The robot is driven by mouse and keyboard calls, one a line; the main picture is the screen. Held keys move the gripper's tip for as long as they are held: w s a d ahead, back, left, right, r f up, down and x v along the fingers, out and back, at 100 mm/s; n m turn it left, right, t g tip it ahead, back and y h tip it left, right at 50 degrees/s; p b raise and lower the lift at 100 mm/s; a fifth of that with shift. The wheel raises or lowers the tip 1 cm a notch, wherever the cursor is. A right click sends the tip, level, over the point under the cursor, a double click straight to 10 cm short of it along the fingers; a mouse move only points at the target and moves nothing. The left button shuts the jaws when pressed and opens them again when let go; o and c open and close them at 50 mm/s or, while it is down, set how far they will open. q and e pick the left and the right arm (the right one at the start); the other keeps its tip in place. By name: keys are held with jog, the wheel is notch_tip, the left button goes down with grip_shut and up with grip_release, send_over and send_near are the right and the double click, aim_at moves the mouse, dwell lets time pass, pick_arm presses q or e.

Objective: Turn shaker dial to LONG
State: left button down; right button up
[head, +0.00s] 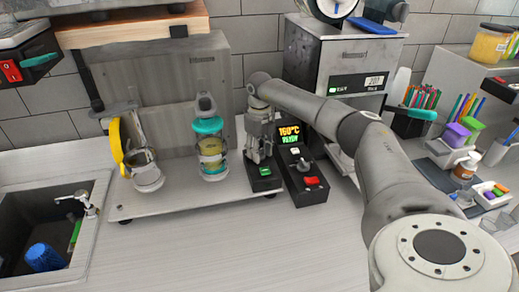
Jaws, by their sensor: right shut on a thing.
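The shaker holds a clear cup with teal bands (211,150) on its metal base plate (180,196). A small black control box (264,183) with a green button stands at the right end of that plate. My right gripper (261,156) points down at the top of this box. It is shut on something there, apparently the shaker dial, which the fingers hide. The dial's setting cannot be read. My left gripper is not in view.
A second black panel (302,178) with a 160°C display, a lever and a red switch stands close right of my gripper. A grey machine (335,62) is behind it. A sink (45,225) is at left. The front counter is clear.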

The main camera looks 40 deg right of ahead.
aim_at(260, 151)
jog(key=shift+w+r+m, duration=0.1)
jog(key=shift+r+m, duration=0.05)
jog(key=shift+m, duration=0.65)
jog(key=shift+c, duration=0.2)
jog(key=o, duration=1.1)
jog(key=shift+c, duration=0.2)
notch_tip(260, 151, up, 12)
